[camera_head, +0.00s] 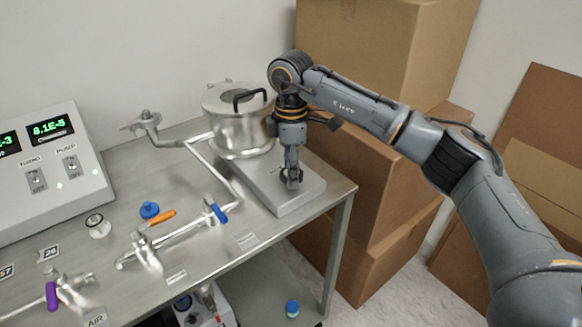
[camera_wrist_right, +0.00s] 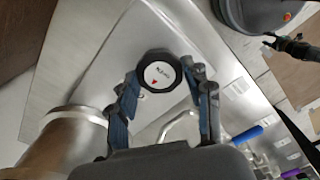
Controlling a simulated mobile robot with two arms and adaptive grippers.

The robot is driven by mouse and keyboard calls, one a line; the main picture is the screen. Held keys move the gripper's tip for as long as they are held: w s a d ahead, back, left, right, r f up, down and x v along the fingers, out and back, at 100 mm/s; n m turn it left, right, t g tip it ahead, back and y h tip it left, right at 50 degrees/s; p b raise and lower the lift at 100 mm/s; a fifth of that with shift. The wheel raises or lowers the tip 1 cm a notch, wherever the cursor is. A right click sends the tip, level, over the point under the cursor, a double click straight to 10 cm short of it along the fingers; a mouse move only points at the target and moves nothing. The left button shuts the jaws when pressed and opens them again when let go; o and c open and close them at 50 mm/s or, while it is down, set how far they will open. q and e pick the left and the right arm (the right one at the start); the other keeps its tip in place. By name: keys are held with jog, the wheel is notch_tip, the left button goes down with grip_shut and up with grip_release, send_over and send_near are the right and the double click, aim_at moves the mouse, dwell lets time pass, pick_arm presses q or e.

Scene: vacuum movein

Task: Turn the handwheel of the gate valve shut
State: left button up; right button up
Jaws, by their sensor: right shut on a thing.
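The handwheel (camera_wrist_right: 158,73) is a small black round wheel with a white centre label bearing a red mark. It stands on the flat metal gate valve body (camera_head: 307,196), which also shows in the wrist view (camera_wrist_right: 118,52). My right gripper (camera_head: 291,177) comes down from above onto the wheel. In the wrist view its two fingers (camera_wrist_right: 164,82) are on either side of the wheel, shut on it. In the head view the fingers hide most of the wheel. My left gripper is not in view.
A lidded steel chamber (camera_head: 240,132) stands behind the valve, close to my right wrist. Pipework with an orange lever (camera_head: 155,219) and a blue lever (camera_head: 219,213) lies to the left. A control box (camera_head: 52,172) shows green readouts. Cardboard boxes (camera_head: 357,50) stand at the right.

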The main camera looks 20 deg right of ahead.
jog(key=shift+r+m, duration=0.1)
jog(key=shift+m, duration=0.3)
jog(key=o, duration=1.2)
jog(key=shift+c, duration=0.2)
jog(key=shift+r, duration=0.15)
notch_tip(320, 180, up, 12)
jog(key=shift+f, duration=0.2)
